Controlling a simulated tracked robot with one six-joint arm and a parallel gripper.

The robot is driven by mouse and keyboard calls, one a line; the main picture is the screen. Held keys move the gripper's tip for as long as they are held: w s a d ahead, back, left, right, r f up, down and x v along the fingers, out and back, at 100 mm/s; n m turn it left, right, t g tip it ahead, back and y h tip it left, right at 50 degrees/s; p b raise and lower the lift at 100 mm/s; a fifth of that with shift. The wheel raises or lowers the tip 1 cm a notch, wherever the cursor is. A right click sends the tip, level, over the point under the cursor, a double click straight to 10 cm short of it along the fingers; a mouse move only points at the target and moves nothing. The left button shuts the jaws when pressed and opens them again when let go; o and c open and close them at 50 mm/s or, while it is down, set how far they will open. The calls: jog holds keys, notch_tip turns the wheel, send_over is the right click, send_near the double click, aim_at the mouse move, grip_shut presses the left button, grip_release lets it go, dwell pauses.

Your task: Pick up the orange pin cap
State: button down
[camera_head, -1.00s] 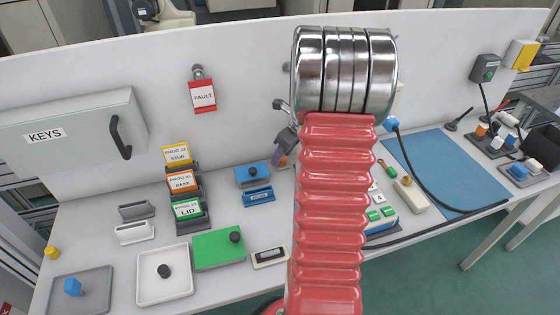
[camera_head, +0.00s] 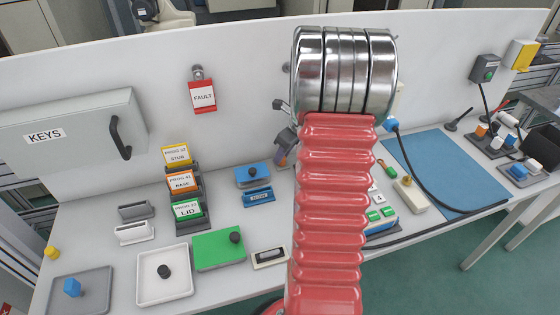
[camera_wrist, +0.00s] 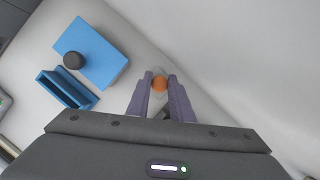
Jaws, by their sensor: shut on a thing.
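My gripper (camera_wrist: 160,90) shows in the wrist view, with its two purple-grey fingers shut on a small orange pin cap (camera_wrist: 159,82). Only the round orange top shows clearly between the fingertips. A pale grey part shows below it, and its lower end is hidden. In the head view my gripper (camera_head: 281,157) is partly hidden behind my red arm, in front of the back panel and above the bench. Another small orange piece (camera_head: 481,130) stands in a dark holder at the far right.
A blue block with a black knob (camera_wrist: 90,52) and a blue slotted holder (camera_wrist: 66,89) lie left of my gripper in the wrist view. PROG card holders (camera_head: 190,222) and a green plate (camera_head: 215,252) stand left on the bench. A blue mat (camera_head: 450,170) lies right, beside a black cable.

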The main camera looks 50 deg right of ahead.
jog(key=shift+r, duration=0.1)
jog(key=shift+r, duration=1.75)
jog(key=s+a, duration=0.3)
jog(key=s, duration=0.2)
jog(key=s+a, duration=0.2)
jog(key=s, duration=0.3)
jog(key=s+a, duration=0.3)
jog(key=s, duration=0.2)
jog(key=shift+s+a+f, duration=0.1)
jog(key=shift+s+a, duration=0.25)
jog(key=shift+s, duration=0.05)
